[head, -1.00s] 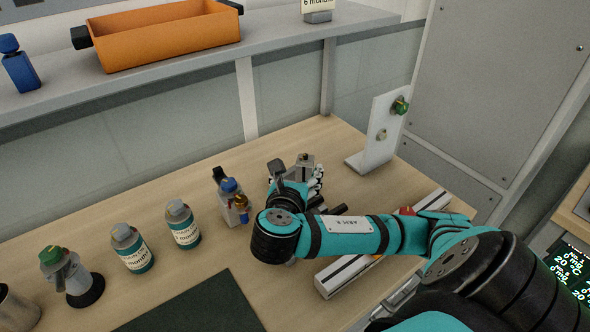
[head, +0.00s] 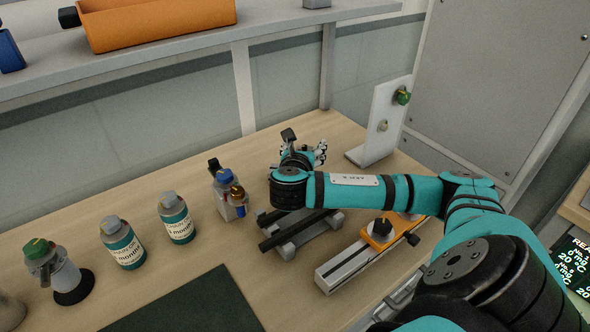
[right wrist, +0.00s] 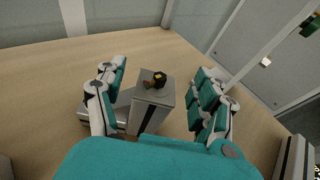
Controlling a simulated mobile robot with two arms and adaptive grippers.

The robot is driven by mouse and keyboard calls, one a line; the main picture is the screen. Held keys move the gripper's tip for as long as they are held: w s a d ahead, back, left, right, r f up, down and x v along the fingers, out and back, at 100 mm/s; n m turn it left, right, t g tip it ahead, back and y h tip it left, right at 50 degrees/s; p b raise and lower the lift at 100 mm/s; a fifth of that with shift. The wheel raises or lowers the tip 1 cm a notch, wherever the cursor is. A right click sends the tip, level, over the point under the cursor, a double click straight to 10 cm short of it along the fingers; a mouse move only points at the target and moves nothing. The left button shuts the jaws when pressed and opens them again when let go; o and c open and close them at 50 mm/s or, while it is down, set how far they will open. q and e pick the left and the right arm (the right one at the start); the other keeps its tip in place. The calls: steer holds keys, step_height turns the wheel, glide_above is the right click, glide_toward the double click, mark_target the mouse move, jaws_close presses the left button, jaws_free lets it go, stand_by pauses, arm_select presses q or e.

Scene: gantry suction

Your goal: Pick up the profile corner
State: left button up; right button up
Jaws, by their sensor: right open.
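A grey block-shaped piece (right wrist: 153,100) with a small black and yellow part and a red spot on its top stands on the bench in the right wrist view. It looks like the profile corner, though I cannot be sure. My right gripper (right wrist: 160,72) is open, with one white-and-teal finger on each side of the block. I see gaps between the fingers and the block. In the head view my right gripper (head: 314,154) is over the back of the bench, and my wrist and arm hide the block. My left gripper is not in view.
A white upright plate (head: 381,125) stands just right of the gripper. Nearer are black bars on a grey stand (head: 297,232) and a rail (head: 345,273) with an orange carriage (head: 380,233). Bottles (head: 177,218) stand left. A shelf (head: 190,62) with an orange bin (head: 160,25) overhangs behind.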

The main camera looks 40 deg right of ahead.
steer(key=shift+w+d+f, duration=0.2)
steer(key=shift+w+d, duration=0.2)
steer(key=shift+d, duration=0.1)
steer(key=shift+r, duration=0.1)
jaws_close()
